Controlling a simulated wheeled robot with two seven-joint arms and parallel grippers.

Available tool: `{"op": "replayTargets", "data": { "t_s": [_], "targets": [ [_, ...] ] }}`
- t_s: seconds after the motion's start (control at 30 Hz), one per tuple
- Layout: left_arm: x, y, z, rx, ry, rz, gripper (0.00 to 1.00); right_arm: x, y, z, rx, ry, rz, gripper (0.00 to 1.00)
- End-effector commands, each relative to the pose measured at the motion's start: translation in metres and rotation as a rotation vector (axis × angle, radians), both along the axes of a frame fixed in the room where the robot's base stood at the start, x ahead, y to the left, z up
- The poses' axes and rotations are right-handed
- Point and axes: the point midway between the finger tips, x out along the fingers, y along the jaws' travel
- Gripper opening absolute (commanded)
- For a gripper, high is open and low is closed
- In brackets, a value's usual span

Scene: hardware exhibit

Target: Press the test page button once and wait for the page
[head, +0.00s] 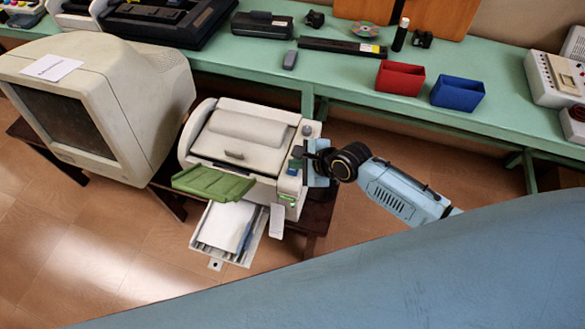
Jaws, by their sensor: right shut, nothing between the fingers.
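The printer (240,128) is an off-white machine on a low dark stand, mid-view. A green tray (212,184) sticks out of its front, with no page visible on it. White sheets (224,226) lie in a lower tray in front. A narrow control panel runs down the printer's right side, with a round grey knob (307,130) and a small green-lit patch (288,198). My right gripper (307,163) is shut and empty, beside or over the middle of this panel. It partly hides the panel, and I cannot tell whether it touches a button. My left gripper is out of view.
A large old monitor (150,95) stands close to the printer's left. Behind, a green bench (340,70) holds a red bin (400,78), a blue bin (457,93) and small devices. Tiled floor shows right of the printer.

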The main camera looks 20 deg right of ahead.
Motion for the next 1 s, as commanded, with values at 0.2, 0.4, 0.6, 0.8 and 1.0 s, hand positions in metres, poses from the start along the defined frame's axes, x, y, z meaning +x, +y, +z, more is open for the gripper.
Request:
{"op": "replayTargets", "data": {
  "t_s": [0.2,0.4,0.6,0.8,1.0],
  "targets": [
    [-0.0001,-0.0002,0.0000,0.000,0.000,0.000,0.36,0.0000,0.0000,0.0000,0.000,0.000,0.000,0.00],
    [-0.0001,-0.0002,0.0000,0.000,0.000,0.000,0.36,0.0000,0.0000,-0.0002,0.000,0.000,0.000,0.00],
    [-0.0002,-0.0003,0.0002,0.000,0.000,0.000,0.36,-0.0002,0.0001,-0.0059,0.001,0.002,-0.001,0.00],
    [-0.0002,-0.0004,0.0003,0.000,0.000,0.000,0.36,-0.0002,-0.0001,-0.0088,-0.001,0.000,-0.001,0.00],
    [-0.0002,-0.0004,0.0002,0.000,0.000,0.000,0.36,-0.0001,-0.0001,-0.0087,0.000,0.000,0.000,0.00]
  ]
}}
